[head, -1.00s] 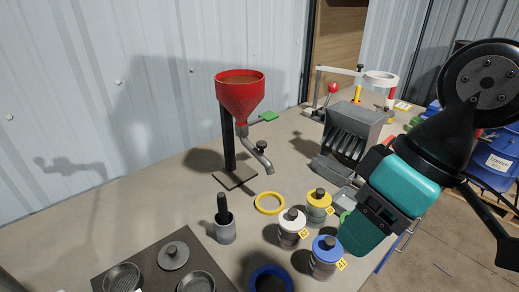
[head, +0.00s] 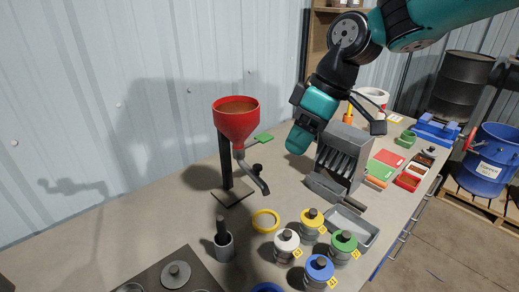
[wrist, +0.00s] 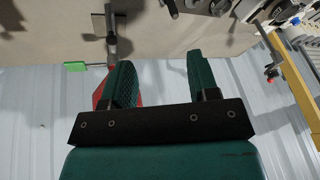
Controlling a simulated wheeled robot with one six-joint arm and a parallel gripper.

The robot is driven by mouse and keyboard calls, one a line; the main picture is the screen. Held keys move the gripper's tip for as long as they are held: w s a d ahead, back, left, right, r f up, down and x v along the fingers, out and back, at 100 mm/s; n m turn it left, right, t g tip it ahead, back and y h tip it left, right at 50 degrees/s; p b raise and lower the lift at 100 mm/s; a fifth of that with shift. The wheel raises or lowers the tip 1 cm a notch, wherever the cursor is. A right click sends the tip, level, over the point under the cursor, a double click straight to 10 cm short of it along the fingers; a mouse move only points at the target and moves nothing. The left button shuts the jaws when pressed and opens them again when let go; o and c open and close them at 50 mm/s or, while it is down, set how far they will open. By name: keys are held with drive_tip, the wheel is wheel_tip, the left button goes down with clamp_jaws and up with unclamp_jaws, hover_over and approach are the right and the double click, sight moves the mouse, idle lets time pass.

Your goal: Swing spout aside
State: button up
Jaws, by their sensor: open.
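The red funnel (head: 236,122) stands on a dark post with a flat base, left of centre in the head view. Its grey metal spout (head: 252,174) slants down to the right below it, with a dark knob (head: 257,167) beside it. A green lever (head: 264,137) sticks out to the right above the spout. My gripper (head: 298,143) hangs to the right of the funnel, apart from it. In the wrist view, my gripper (wrist: 158,62) is open and empty; the green lever (wrist: 75,67) is left of its fingers, and one finger partly hides the funnel.
A grey slotted unit (head: 343,155) stands right of my gripper. Lidded jars, including a yellow-lidded one (head: 312,220), and a yellow ring (head: 265,221) are in front. A mortar (head: 223,245) stands left of them. Bare table lies around the post's base.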

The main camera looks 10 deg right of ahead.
drive_tip(key=w+n+p, duration=0.3)
drive_tip(key=w+n, duration=0.1)
drive_tip(key=w, duration=0.9)
drive_tip(key=p, duration=0.7)
approach(258, 166)
drive_tip(key=x, duration=0.9)
clamp_jaws()
